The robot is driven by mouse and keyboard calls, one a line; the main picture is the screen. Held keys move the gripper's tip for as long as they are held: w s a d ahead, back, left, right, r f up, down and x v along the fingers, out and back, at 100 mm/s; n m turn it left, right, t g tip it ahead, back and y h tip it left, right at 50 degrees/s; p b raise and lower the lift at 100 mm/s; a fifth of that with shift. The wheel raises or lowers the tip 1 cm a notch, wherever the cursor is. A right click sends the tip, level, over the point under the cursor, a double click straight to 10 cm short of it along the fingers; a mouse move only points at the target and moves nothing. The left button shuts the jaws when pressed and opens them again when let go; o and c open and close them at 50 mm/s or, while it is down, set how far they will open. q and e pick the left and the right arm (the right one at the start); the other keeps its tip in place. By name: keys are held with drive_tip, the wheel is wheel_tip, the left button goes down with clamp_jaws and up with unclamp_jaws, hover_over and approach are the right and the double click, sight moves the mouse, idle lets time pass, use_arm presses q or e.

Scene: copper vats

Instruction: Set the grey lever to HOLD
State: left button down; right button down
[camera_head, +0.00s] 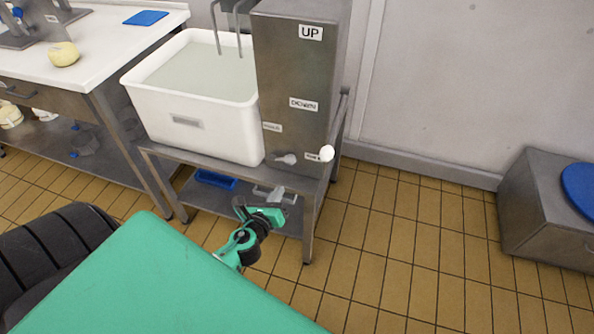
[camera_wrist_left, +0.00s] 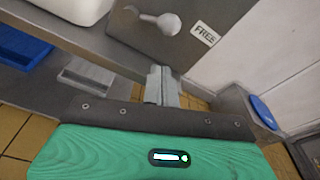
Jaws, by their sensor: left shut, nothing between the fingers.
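The grey lever (camera_head: 287,158) is low on the front of a steel cabinet (camera_head: 290,80). Its round knob points right, toward the small label at the lower right (camera_head: 312,156). In the left wrist view the lever (camera_wrist_left: 168,23) is near the top, and that label reads FREE (camera_wrist_left: 204,33). Another small label (camera_head: 272,127), too small to read, is up and left of the lever. My left gripper (camera_head: 276,193) is shut and empty, below the lever and apart from it; its fingertips (camera_wrist_left: 162,80) show in the wrist view. My right gripper is out of view.
UP (camera_head: 311,32) and DOWN (camera_head: 303,104) labels are above. A white tub (camera_head: 190,120) stands left on the steel stand (camera_head: 165,155).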

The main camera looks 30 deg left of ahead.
sight(285, 160)
use_arm(q)
drive_tip(key=shift+w+r, duration=0.15)
drive_tip(key=shift+r, duration=0.35)
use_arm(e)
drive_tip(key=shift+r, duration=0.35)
use_arm(q)
drive_tip(key=shift+w, duration=0.1)
drive_tip(key=x, duration=0.8)
drive_tip(key=shift+w, duration=0.3)
drive_tip(key=shift+w+a+f, duration=0.1)
drive_tip(key=shift+w+a, duration=0.05)
drive_tip(key=shift+w, duration=0.45)
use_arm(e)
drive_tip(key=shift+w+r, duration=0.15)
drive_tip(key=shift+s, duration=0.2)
use_arm(q)
drive_tip(key=shift+r, duration=0.25)
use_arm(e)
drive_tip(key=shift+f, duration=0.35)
